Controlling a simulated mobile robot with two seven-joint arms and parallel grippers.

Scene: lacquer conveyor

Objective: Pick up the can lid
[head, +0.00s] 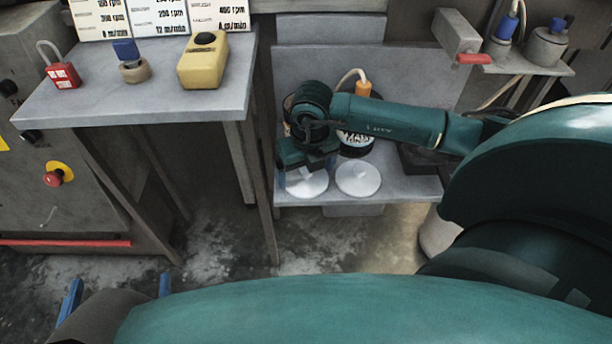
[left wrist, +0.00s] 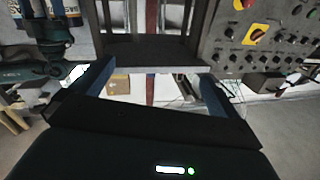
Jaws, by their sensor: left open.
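Two round white lid-like discs lie on a low grey shelf in the head view. The left disc (head: 306,184) is partly hidden under my right gripper (head: 305,178). The right disc (head: 358,179) is in plain view, with a small knob at its middle. A dark can with a white label (head: 356,142) stands behind them, partly covered by my right arm. My right gripper points down over the left disc; its fingertips are too small to judge. My left gripper (head: 118,286) is open and empty at the lower left, far from the discs. Its spread fingers also show in the left wrist view (left wrist: 158,88).
A grey table (head: 130,103) at the left bears a red padlock (head: 64,75), a blue-and-tan object (head: 131,65) and a yellow box (head: 203,62). A machine cabinet with a red button (head: 55,179) stands at far left. Dark floor lies open between table and shelf.

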